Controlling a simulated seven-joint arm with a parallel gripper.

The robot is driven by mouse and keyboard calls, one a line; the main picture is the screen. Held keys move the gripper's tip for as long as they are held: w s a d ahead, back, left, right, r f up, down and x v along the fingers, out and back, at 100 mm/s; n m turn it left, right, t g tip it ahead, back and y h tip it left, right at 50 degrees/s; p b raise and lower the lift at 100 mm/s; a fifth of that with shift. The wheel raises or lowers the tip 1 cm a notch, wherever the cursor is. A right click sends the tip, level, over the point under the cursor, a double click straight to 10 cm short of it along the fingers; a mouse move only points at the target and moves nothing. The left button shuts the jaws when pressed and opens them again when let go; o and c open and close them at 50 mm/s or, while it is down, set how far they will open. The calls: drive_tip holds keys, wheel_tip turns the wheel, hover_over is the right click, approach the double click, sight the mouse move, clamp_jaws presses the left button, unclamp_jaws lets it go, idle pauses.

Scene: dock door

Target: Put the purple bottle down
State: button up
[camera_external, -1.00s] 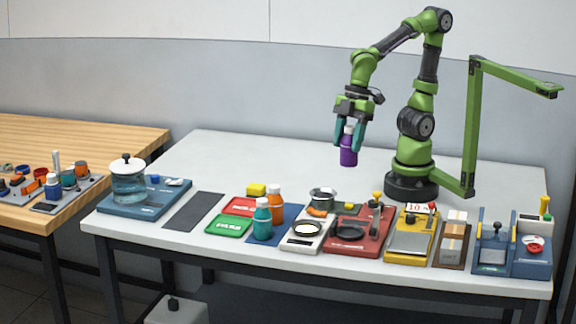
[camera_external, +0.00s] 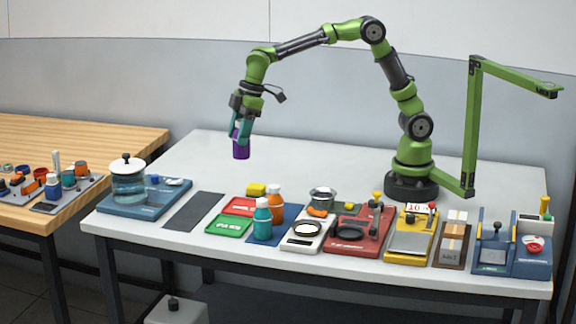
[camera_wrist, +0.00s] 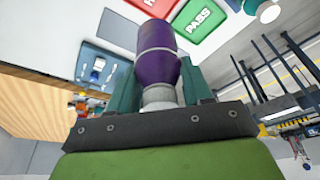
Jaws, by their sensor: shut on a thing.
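The purple bottle (camera_external: 241,150) hangs upright in the air above the back left part of the white table (camera_external: 290,165). My gripper (camera_external: 241,135) is shut on it near its top, and the bottle's lower body sticks out below the fingers. In the wrist view the purple bottle (camera_wrist: 160,66) sits between the two teal fingers of my gripper (camera_wrist: 158,90), with its pale cap toward the palm.
A green PASS tray (camera_external: 229,225), a red tray (camera_external: 240,206), a teal bottle (camera_external: 262,220) and an orange bottle (camera_external: 275,205) stand near the front. A dark grey mat (camera_external: 194,211) is bare. A glass jar (camera_external: 128,183) stands left. The table's back middle is clear.

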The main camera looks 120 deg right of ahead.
hover_over(243, 208)
wheel_tip(243, 208, down, 15)
drive_tip(key=shift+w+r, duration=0.1)
drive_tip(key=shift+r, duration=0.1)
drive_tip(key=shift+f, duration=0.1)
idle(0.3)
drive_tip(key=o, duration=1.3)
drive_tip(key=shift+a, duration=0.1)
drive_tip(key=shift+c, duration=0.2)
drive_tip(key=v, duration=1.2)
drive_tip(key=s+a+r+m+t, duration=0.2)
drive_tip(key=s+a+r, duration=0.6)
drive_tip(key=s+a, duration=0.1)
drive_tip(key=s+a+m+t+y, duration=0.1)
drive_tip(key=s+a+m+y, duration=0.1)
drive_tip(key=s+a, duration=0.5)
drive_tip(key=s, duration=0.5)
drive_tip(key=shift+s+t, duration=0.25)
drive_tip(key=shift+t, duration=0.05)
